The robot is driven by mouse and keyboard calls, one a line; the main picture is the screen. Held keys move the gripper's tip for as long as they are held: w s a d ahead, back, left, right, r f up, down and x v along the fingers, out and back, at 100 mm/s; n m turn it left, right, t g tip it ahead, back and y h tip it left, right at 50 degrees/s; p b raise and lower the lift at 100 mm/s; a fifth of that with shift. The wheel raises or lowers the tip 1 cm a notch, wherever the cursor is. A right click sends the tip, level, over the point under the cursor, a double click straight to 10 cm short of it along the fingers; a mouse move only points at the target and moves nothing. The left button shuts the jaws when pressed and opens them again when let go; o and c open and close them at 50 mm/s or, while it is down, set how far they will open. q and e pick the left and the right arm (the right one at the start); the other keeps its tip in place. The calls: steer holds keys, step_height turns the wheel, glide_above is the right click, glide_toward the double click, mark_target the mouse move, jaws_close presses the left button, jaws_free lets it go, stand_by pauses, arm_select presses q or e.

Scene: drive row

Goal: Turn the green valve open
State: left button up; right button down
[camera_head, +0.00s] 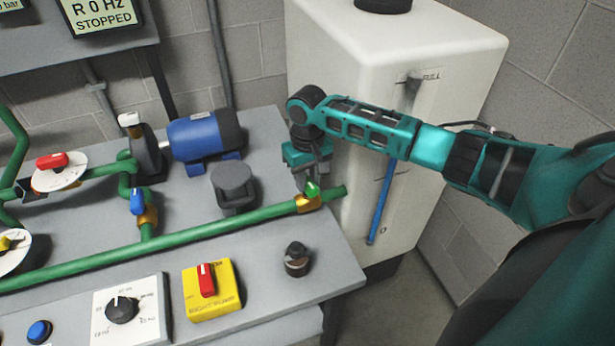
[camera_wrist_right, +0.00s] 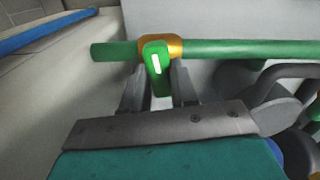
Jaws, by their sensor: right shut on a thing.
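The green valve handle (camera_head: 312,190) sits on a brass valve body (camera_head: 307,203) near the right end of a green pipe. My right gripper (camera_head: 313,177) reaches down over it from above. In the right wrist view the green handle (camera_wrist_right: 156,60), with a white stripe, stands between the two fingers of my right gripper (camera_wrist_right: 157,80), which is shut on it. There the handle points across the green pipe (camera_wrist_right: 230,50), and the brass body (camera_wrist_right: 175,46) shows behind it. My left gripper is not in view.
A blue-handled valve (camera_head: 137,202), a grey round fitting (camera_head: 233,186) and a blue motor (camera_head: 205,136) are to the left. A yellow box with a red switch (camera_head: 212,290) and a black knob (camera_head: 296,259) are in front. A white tank (camera_head: 390,50) stands behind the bench.

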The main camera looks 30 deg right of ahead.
mark_target(308, 181)
steer(key=n, duration=1)
steer(key=shift+n, duration=2.3)
steer(key=c, duration=0.9)
jaws_free()
step_height(308, 181, up, 13)
steer(key=shift+o, duration=0.4)
